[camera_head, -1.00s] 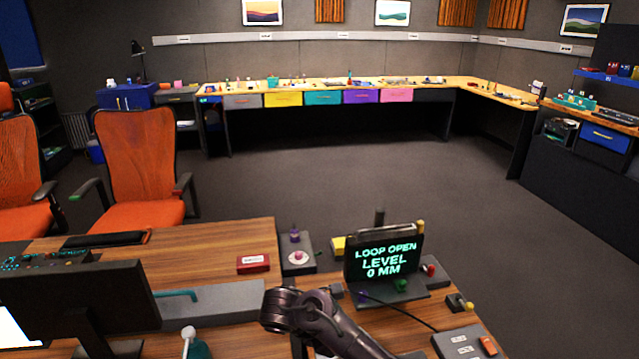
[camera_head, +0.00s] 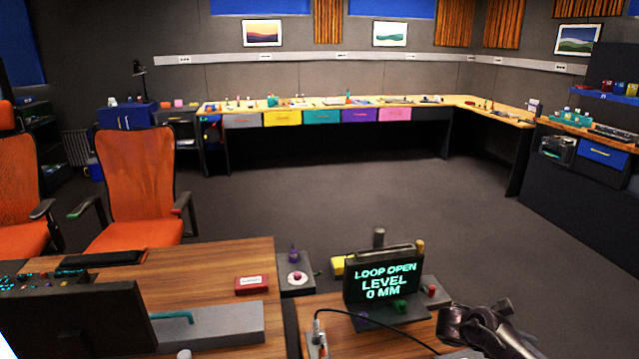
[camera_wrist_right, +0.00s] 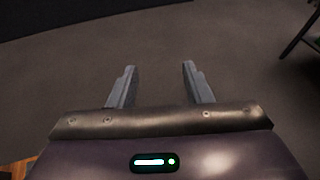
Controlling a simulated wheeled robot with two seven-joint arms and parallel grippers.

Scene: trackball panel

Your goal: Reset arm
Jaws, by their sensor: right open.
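My right arm (camera_head: 490,325) shows at the lower right of the head view, beside the small display. Its fingertips cannot be made out there. In the right wrist view my right gripper (camera_wrist_right: 158,85) is open, its two grey fingers apart with nothing between them and bare floor beyond. The display (camera_head: 383,276) stands upright on the desk and reads "LOOP OPEN LEVEL 0 MM". A grey panel block with a pale round trackball-like part (camera_head: 297,279) is left of the display. My left gripper is not in view.
The wooden desk (camera_head: 225,262) holds a red box (camera_head: 252,284), a long grey block (camera_head: 235,322), a dark monitor (camera_head: 85,318) and a cable (camera_head: 375,323). Orange chairs (camera_head: 138,185) stand at left. The grey floor (camera_head: 340,195) beyond is open. A long workbench runs along the far wall.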

